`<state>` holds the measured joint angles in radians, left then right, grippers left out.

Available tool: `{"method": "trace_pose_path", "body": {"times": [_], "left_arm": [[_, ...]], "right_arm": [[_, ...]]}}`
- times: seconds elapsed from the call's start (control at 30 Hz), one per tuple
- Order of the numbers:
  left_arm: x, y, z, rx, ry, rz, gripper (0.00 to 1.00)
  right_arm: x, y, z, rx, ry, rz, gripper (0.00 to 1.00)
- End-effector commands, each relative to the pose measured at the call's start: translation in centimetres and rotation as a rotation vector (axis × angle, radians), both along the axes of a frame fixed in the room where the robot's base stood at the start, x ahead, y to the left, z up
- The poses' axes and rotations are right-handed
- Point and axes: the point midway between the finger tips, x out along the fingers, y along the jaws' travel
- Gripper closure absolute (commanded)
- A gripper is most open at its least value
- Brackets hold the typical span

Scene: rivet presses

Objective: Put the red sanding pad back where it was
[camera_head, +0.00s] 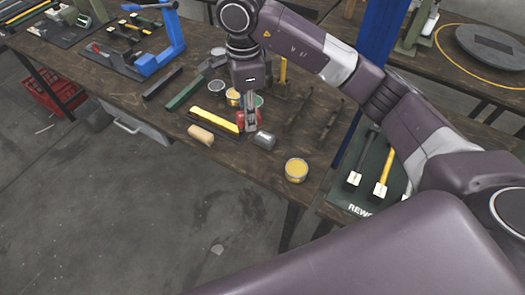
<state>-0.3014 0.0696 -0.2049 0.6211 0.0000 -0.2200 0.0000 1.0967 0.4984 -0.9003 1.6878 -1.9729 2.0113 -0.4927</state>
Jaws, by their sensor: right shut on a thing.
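My right gripper (250,128) points down at the wooden workbench (228,163), near its front edge. It is shut on the red sanding pad (240,117), whose red shows beside the fingers. The fingers hide much of the pad. It is at the right end of a yellow bar (214,118) lying on a dark strip; I cannot tell whether the pad touches the bench or the strip. My left gripper is not in view.
A tan block (200,134), a grey cylinder (265,140) and a yellow-topped tin (296,170) lie close by. A green bar (184,92) and blue press (164,42) are further left. A dark REWORK mat (353,196) with hammers is right.

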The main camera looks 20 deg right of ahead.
Motion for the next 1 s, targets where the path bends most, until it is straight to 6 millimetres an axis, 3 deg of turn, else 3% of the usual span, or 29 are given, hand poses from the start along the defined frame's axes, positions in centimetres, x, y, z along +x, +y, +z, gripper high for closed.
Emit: {"method": "trace_pose_path", "body": {"times": [0.17,0.4,0.7,1.0], "left_arm": [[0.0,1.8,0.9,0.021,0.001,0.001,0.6],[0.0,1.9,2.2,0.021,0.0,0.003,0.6],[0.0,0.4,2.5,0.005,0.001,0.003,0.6],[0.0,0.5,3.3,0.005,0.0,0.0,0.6]], "right_arm": [[-0.2,0.0,-4.5,0.001,0.009,-0.003,1.0],[-0.2,0.0,-10.5,0.001,0.006,-0.003,1.0],[0.0,0.0,-13.5,0.001,0.002,-0.002,1.0],[0.0,0.0,-17.2,0.001,0.001,-0.002,1.0]]}}
